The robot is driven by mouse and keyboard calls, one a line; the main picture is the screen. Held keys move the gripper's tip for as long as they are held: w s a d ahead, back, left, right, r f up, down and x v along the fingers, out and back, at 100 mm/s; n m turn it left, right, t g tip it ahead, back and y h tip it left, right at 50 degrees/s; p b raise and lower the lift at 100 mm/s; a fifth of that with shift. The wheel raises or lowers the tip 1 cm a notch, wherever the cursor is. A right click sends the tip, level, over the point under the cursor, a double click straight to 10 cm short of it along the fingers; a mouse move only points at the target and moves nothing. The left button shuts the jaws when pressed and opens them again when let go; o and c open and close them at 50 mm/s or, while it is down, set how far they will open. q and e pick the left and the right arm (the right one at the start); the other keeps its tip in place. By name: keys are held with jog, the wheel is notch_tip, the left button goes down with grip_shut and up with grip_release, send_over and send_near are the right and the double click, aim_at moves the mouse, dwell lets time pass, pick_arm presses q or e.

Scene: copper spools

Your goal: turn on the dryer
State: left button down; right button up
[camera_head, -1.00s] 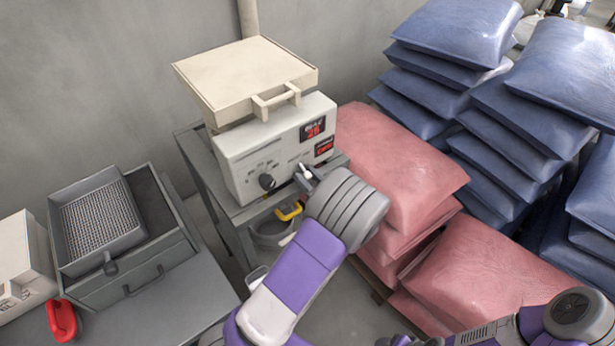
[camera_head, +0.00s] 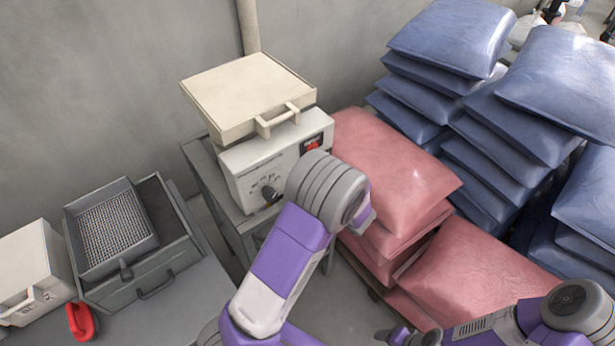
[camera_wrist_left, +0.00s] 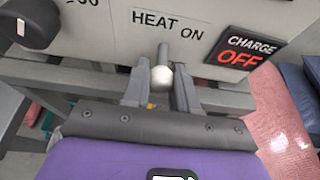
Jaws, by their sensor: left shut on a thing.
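The dryer (camera_head: 255,165) is a light box with a cream, handled lid-like hopper (camera_head: 245,95) on top, on a grey stand. A metal toggle switch with a white ball tip (camera_wrist_left: 162,77) sticks out below HEAT ON. My left gripper (camera_wrist_left: 161,88) is shut on this switch, with a finger on each side. In the head view my left wrist hides the fingers and switch. My right gripper (camera_head: 405,338) shows partly at the bottom edge.
A black knob (camera_wrist_left: 30,20) sits left of the switch. Pink sacks (camera_head: 395,170) are stacked close right of the dryer, with blue sacks (camera_head: 450,40) beyond. A grey table (camera_head: 185,315) at lower left holds a mesh tray (camera_head: 112,228) and a red scoop-like item (camera_head: 81,321).

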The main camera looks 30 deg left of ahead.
pick_arm(q)
notch_tip(320, 180, up, 2)
jog(key=h+p, duration=0.1)
jog(key=p, duration=0.1)
jog(key=g+h+p, duration=0.1)
jog(key=h+p, duration=0.1)
jog(key=p, duration=0.1)
jog(key=g+h+p, duration=0.1)
jog(key=h+p, duration=0.1)
jog(key=p, duration=0.1)
jog(key=shift+a+r, duration=0.15)
jog(key=shift+r, duration=0.1)
jog(key=shift+g+h+p, duration=0.3)
jog(key=shift+h+p, duration=0.4)
jog(key=shift+p, duration=0.65)
jog(key=c, duration=0.9)
grip_release()
jog(key=v, duration=0.7)
jog(key=shift+s+r, duration=0.1)
jog(key=shift+r, duration=0.1)
